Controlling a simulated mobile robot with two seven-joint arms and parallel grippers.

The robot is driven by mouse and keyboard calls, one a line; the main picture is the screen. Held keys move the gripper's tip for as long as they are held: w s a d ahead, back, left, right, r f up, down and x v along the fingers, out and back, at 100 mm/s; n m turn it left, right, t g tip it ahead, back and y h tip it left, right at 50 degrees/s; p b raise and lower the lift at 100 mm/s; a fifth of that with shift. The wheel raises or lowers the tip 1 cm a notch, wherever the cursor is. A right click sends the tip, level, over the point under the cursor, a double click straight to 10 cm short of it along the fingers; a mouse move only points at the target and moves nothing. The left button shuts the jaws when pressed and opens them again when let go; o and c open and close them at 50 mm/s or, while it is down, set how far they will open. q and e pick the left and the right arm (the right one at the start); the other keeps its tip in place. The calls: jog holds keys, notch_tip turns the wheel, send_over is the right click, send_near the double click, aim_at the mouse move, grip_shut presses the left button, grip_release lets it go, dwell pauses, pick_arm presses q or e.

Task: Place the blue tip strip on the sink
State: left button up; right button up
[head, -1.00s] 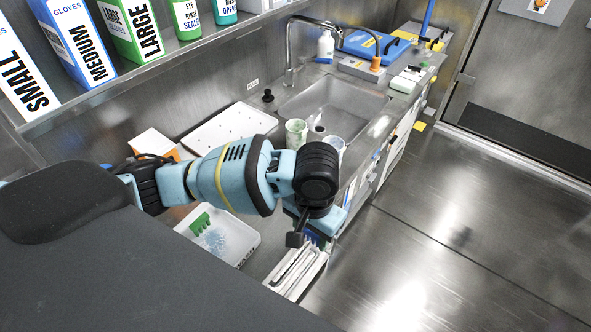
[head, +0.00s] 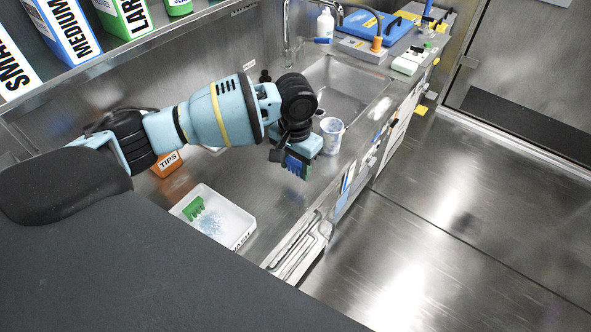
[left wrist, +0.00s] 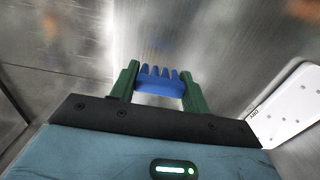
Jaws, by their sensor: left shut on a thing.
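The blue tip strip (left wrist: 160,84) is held between the two green fingers of my left gripper (left wrist: 159,92) in the left wrist view, with its short teeth pointing away. In the head view the strip (head: 297,166) hangs below my left gripper (head: 289,157), above the steel counter. The sink (head: 350,82) is a steel basin set in the counter, just beyond and to the right of this gripper. My right gripper is not in view.
A white cup (head: 332,134) stands close right of the gripper. A white bin (head: 236,236) with a green strip is nearer, beside an orange tips box (head: 166,163). A white perforated tray (left wrist: 290,108) shows at right in the wrist view. The counter's front edge is close.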

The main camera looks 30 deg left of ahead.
aim_at(295, 171)
pick_arm(q)
jog(key=shift+w+a, duration=0.1)
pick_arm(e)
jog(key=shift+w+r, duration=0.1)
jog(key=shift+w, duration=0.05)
pick_arm(q)
jog(key=shift+w+a, duration=0.1)
jog(key=shift+w, duration=0.1)
jog(key=shift+w+a+f, duration=0.15)
jog(key=shift+f, duration=1.55)
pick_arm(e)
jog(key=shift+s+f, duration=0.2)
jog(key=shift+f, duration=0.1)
pick_arm(q)
jog(key=shift+f, duration=0.1)
jog(key=o, duration=0.8)
jog(key=shift+o, duration=0.7)
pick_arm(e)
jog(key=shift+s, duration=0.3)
